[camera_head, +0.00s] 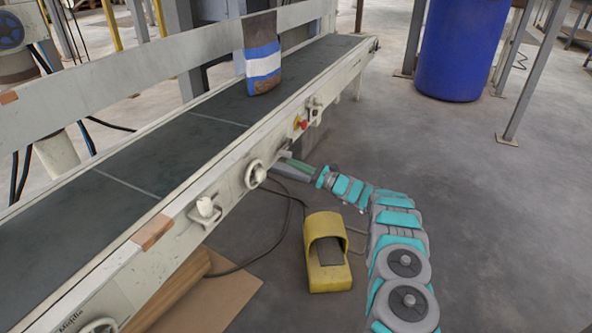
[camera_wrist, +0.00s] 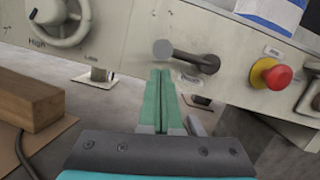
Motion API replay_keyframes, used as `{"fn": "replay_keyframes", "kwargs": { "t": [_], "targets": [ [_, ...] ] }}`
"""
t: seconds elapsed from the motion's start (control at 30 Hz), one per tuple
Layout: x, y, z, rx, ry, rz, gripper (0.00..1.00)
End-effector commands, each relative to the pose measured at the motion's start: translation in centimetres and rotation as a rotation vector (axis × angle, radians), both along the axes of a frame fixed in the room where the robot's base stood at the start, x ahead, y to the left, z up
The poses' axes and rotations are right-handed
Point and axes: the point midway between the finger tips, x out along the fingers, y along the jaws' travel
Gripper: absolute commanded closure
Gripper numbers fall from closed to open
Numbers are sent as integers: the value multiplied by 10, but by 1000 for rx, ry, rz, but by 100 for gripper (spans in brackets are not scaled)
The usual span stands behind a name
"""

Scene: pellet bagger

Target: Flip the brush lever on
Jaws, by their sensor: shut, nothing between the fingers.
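A dark grey lever (camera_wrist: 190,57) sits on the conveyor's pale side panel in the wrist view. Its arm points left from a round pivot and ends in a round grey knob. I cannot read the small label below it, so I cannot confirm that it is the brush lever. My gripper (camera_wrist: 160,73) has its two green fingers shut together and empty. The fingertips are just below the knob in the picture; I cannot tell whether they touch it. In the head view my gripper (camera_head: 287,161) reaches the conveyor's side from the right, below the panel.
A red button on a yellow base (camera_wrist: 271,74) is right of the lever. A High/Low dial (camera_wrist: 58,20) is to its left. The conveyor (camera_head: 190,143) carries a blue-and-white bag (camera_head: 263,64). A yellow foot pedal housing (camera_head: 326,278) and cable lie on the floor below.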

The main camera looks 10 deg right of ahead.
Motion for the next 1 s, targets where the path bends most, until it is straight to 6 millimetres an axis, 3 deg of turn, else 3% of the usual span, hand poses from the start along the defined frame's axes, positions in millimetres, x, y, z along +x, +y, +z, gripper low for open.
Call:
{"fn": "replay_keyframes", "kwargs": {
  "t": [1.0],
  "targets": [
    [-3,3,12,53,73,2,100]
  ]
}}
